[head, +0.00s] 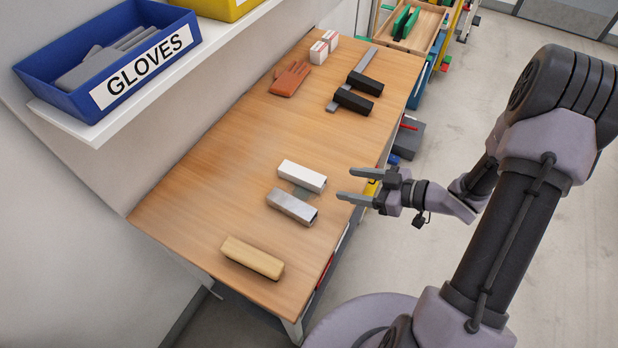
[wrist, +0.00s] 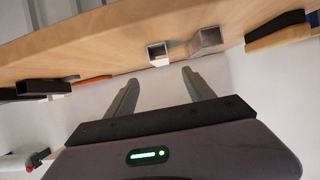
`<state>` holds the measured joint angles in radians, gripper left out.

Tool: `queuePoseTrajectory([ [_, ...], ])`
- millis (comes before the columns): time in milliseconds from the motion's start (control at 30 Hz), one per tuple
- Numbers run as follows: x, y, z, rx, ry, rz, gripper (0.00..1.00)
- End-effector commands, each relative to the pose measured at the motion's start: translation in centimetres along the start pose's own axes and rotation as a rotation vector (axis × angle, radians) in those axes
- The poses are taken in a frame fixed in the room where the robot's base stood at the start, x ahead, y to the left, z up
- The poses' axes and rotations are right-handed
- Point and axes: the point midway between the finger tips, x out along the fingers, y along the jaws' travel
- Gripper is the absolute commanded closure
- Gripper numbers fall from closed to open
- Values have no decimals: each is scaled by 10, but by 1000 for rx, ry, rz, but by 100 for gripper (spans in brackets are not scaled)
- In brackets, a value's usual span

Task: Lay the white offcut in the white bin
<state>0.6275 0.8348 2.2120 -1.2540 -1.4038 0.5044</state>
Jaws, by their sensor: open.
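The white offcut (head: 302,176), a short hollow square tube, lies on the wooden table near its right edge in the head view. In the wrist view, its open end (wrist: 158,55) shows at the table edge, beyond my fingertips. My gripper (head: 346,183) is open and empty, its fingers pointing left toward the offcut with a gap between them. The fingers also show in the wrist view (wrist: 160,77). A grey metal tube (head: 291,207) lies beside the white offcut on its near side. I see no white bin in either view.
A wooden block (head: 252,257) lies at the near end of the table (head: 215,180). A blue GLOVES bin (head: 110,65) stands on a shelf. The table's middle is clear.

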Motion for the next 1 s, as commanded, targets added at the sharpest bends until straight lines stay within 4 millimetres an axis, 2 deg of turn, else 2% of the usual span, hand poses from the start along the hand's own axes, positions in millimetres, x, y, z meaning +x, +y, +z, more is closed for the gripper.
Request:
queuePoseTrajectory([
  [33,18,-2,5,-3,-1,-7,38],
  [200,69,-1,5,-4,-1,-5,38],
  [300,88,-1,4,-2,-2,-2,38],
  [467,107,-1,0,-4,-2,-1,38],
  [600,136,-3,-8,-4,-2,-1,38],
  [733,150,-2,-9,-2,-2,1,38],
  [933,150,-2,-11,-1,-2,3,38],
  [1000,150,-2,-11,-1,-2,3,52],
])
